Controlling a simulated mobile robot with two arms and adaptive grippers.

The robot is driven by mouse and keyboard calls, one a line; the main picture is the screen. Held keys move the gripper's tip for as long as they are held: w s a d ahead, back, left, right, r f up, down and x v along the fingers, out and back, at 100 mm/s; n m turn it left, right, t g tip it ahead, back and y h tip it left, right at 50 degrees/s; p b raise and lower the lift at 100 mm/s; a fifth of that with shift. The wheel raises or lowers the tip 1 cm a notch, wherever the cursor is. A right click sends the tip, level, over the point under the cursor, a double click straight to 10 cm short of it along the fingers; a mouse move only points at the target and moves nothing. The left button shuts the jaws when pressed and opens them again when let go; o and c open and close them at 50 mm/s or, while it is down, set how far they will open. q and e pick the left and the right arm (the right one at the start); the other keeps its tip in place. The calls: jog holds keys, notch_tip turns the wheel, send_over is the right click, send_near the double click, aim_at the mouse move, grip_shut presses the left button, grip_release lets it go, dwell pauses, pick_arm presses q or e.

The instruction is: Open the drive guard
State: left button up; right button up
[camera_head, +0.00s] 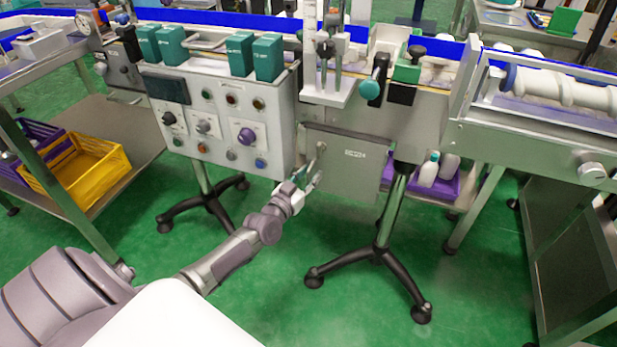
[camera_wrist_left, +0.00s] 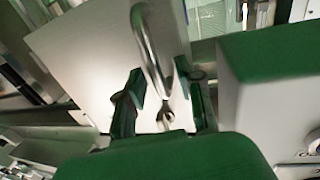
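The drive guard (camera_head: 345,165) is a flat grey metal panel with a small label, below the conveyor and right of the control box. It looks flat against the machine. My left gripper (camera_head: 308,180) is at the panel's left side, in front of it. In the left wrist view, a shiny curved metal handle (camera_wrist_left: 150,45) on the pale guard panel (camera_wrist_left: 90,55) reaches down between the two dark fingers of my left gripper (camera_wrist_left: 163,98). The fingers are apart, with gaps beside the handle. My right gripper is not in view.
The control box (camera_head: 220,125) with knobs and buttons is just left of the guard. A black-footed stand (camera_head: 385,240) is below the guard's right edge. A purple bin (camera_head: 437,185) with white bottles is behind it.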

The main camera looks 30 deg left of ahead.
pick_arm(q)
grip_shut()
dwell(0.5)
